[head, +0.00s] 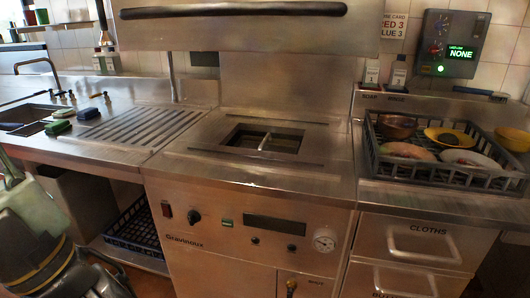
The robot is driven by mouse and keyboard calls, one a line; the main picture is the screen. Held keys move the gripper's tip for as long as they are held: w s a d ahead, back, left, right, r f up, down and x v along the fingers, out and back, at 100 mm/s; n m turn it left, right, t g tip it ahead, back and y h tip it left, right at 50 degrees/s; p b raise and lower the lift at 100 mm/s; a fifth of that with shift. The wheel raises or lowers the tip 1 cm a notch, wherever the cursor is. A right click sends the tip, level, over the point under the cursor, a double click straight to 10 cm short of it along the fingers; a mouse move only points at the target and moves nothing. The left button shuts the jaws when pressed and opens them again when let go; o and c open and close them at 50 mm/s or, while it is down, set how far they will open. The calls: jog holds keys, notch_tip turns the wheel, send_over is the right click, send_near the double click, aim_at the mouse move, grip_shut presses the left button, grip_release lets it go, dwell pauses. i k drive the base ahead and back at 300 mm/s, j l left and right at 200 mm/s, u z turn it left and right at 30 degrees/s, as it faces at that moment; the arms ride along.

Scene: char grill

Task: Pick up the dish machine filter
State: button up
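The dish machine (250,185) is a steel unit in the middle of the head view, with its hood (240,30) raised. A square opening is set in its top, and what looks like the dish machine filter (283,143) sits down inside it. It is dark, with a pale bar running across its middle. The opening's near edge and shadow hide how deep it sits.
A dark rack (440,178) with several bowls and plates stands on the right counter. A ribbed drainboard (145,128) and a sink (30,115) with sponges beside it lie left. The steel around the opening is clear.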

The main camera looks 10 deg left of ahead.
aim_at(267, 144)
jog(key=i+l+u, duration=0.1)
jog(key=u, duration=0.25)
jog(key=i+l+u, duration=0.2)
jog(key=u, duration=0.2)
jog(key=i+l+u, duration=0.2)
jog(key=u, duration=0.15)
